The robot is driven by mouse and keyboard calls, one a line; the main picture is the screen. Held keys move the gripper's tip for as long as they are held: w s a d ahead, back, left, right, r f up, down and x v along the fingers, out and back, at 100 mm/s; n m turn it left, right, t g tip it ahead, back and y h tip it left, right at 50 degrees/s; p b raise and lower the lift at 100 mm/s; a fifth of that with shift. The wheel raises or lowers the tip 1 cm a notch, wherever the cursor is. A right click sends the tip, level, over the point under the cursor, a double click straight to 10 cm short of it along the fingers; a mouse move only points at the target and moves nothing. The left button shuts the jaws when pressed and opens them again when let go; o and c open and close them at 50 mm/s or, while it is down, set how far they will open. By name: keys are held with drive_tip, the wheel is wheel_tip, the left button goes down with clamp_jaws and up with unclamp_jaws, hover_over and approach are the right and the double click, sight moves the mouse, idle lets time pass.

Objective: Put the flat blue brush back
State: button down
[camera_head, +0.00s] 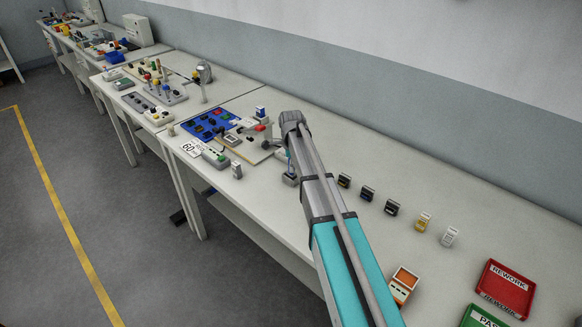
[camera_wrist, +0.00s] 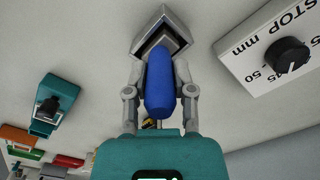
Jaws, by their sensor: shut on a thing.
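My gripper (camera_wrist: 161,62) is shut on the flat blue brush (camera_wrist: 159,85), with its fingers on either side of the blue handle. The brush's far end meets a grey square holder (camera_wrist: 138,42) with a dark opening; it overlaps that opening, and I cannot tell how deep it sits. In the head view, a small grey holder (camera_head: 290,179) stands on the table beside my arm, with a bit of blue (camera_head: 288,154) just above it. My arm hides most of the gripper there.
A white box marked STOP mm with a black dial (camera_wrist: 287,57) is close on the right. A teal block (camera_wrist: 45,108) lies left. Several connectors (camera_head: 392,207), a red REWORK tray (camera_head: 507,286) and an orange device (camera_head: 403,284) stand right of my arm.

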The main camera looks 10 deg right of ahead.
drive_tip(key=shift+f, duration=0.2)
drive_tip(key=shift+c, duration=2.3)
unclamp_jaws()
drive_tip(key=shift+r, duration=0.25)
wheel_tip(320, 180, up, 12)
drive_tip(key=p, duration=1.2)
